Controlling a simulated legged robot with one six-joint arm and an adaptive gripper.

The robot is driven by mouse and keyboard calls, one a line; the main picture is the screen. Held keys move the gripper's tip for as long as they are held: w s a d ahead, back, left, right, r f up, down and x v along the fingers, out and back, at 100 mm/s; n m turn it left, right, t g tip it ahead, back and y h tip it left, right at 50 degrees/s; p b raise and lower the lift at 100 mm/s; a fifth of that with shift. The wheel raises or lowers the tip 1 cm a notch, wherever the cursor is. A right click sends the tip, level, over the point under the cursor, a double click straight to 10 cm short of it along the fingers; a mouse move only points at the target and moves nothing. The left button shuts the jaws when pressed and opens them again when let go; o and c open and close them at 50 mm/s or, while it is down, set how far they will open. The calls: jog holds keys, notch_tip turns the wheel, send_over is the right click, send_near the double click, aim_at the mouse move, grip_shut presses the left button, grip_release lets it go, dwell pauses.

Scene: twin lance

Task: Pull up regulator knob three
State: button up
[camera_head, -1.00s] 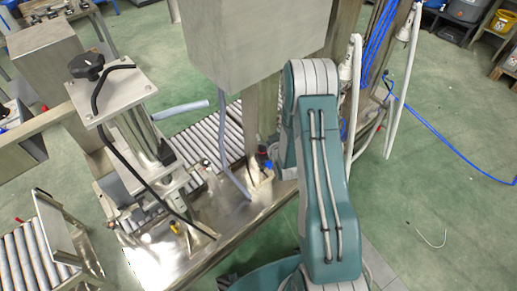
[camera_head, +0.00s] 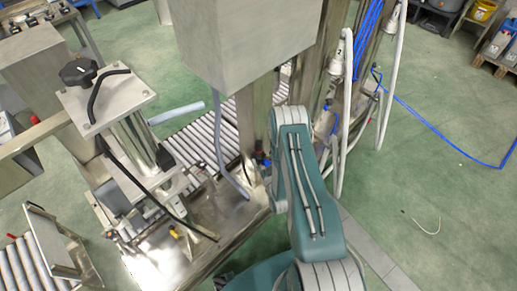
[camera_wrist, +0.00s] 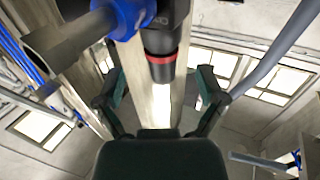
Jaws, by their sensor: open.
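A dark cylindrical regulator body with a red ring near its lower end (camera_wrist: 161,57) is in the upper middle of the wrist view. My gripper (camera_wrist: 161,92) is open, with one dark finger on each side below this end. No contact shows, and I cannot tell the exact gap. I cannot read a number three on either part. My gripper is hidden behind my arm in the head view.
A grey pipe end (camera_wrist: 68,42) and a blue fitting (camera_wrist: 130,14) are close to the regulator. A large steel box (camera_head: 245,42) overhangs my arm's left side. White hoses (camera_head: 383,110) hang at the right. Green floor (camera_head: 430,180) is open at the right.

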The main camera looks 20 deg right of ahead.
aim_at(258, 149)
jog(key=w, duration=0.5)
jog(key=shift+w+d, duration=0.1)
jog(key=shift+w, duration=0.25)
grip_shut()
